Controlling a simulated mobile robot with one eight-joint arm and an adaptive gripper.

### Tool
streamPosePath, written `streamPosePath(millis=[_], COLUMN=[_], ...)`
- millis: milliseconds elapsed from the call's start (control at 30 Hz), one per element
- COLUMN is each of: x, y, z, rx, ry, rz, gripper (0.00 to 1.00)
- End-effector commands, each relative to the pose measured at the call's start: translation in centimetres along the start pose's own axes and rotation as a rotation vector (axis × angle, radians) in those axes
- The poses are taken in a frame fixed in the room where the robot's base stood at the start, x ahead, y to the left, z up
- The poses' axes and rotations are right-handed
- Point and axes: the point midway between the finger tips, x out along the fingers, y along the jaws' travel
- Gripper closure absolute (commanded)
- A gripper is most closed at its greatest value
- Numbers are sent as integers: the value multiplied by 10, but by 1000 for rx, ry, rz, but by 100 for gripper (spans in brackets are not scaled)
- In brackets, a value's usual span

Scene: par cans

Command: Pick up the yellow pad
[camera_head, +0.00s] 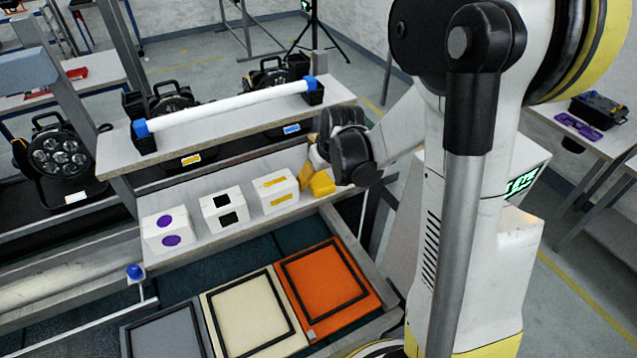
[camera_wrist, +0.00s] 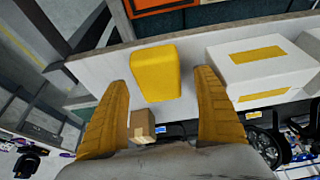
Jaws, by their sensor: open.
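The yellow pad (camera_wrist: 156,74) is a small rounded block on the white shelf in the wrist view. It also shows in the head view (camera_head: 321,184), at the right end of the shelf, partly hidden by my gripper. My gripper (camera_wrist: 165,80) is open in the wrist view, with one ribbed yellow-brown finger on each side of the pad. The pad lies between the fingertips, with a gap visible on both sides. In the head view my gripper (camera_head: 309,178) reaches down to the pad from the upper right.
A white box with yellow marks (camera_head: 275,190) stands just left of the pad, followed by boxes with black (camera_head: 224,209) and purple (camera_head: 169,230) marks. A shelf with a white tube (camera_head: 230,107) stands behind. Orange (camera_head: 325,285), cream and grey framed panels lie in front. A small brown box (camera_wrist: 143,126) shows between the fingers.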

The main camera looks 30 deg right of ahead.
Motion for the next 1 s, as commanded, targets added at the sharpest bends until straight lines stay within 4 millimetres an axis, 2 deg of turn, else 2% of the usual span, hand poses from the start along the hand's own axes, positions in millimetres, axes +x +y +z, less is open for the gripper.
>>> streamPosePath(millis=[100,333,500,867,1000], x=[10,11,10,10,3], y=[0,0,0,0,0], z=[0,0,0,0,-3], rx=[0,0,0,0,0], ry=[0,0,0,0,0], rz=[0,0,0,0,0], gripper=[21,21,68,68,68])
